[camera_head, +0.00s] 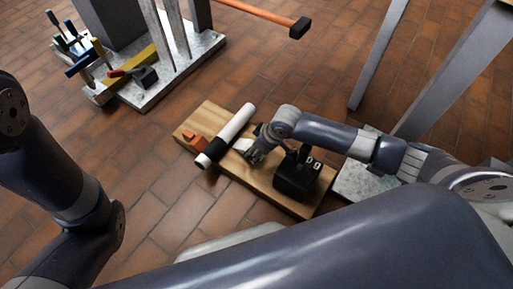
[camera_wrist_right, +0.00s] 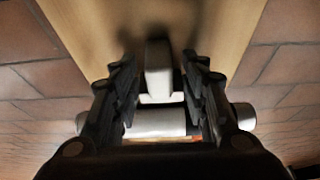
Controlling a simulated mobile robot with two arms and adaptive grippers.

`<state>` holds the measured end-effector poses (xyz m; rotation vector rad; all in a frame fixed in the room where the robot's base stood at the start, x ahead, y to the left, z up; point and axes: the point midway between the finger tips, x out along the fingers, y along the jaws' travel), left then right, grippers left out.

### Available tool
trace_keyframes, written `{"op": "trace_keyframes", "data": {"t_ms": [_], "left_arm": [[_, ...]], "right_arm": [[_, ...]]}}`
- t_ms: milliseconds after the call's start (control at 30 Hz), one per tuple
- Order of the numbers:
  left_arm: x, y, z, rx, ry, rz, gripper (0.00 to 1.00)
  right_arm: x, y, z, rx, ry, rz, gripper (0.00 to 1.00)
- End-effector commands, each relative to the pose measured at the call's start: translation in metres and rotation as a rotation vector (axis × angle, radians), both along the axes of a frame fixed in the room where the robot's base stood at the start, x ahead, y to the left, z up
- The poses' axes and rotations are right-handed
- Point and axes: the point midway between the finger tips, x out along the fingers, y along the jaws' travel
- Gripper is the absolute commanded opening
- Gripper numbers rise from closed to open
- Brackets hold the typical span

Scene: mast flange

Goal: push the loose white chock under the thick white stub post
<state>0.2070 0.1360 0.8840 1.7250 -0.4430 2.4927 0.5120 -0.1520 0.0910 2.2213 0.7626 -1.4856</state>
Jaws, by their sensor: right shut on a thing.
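In the head view the right gripper (camera_head: 254,153) is low over the board, just right of the post, and shut on the chock. My left arm enters at the left, its gripper out of view.
An orange block (camera_head: 196,141) sits on the board left of the post. A black object (camera_head: 297,176) stands on the board's right part. A grey slab (camera_head: 160,90) with clamps and a hammer (camera_head: 299,28) lie farther back. Brick floor left of the board is clear.

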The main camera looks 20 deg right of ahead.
Motion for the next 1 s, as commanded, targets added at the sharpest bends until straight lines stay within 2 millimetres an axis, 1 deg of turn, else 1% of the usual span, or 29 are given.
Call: {"op": "trace_keyframes", "data": {"t_ms": [1000], "left_arm": [[0.000, 0.000, 0.005, 0.000, 0.001, 0.001, 0.65]], "right_arm": [[0.012, 0.010, 0.001, 0.001, -0.001, 0.000, 0.02]]}}
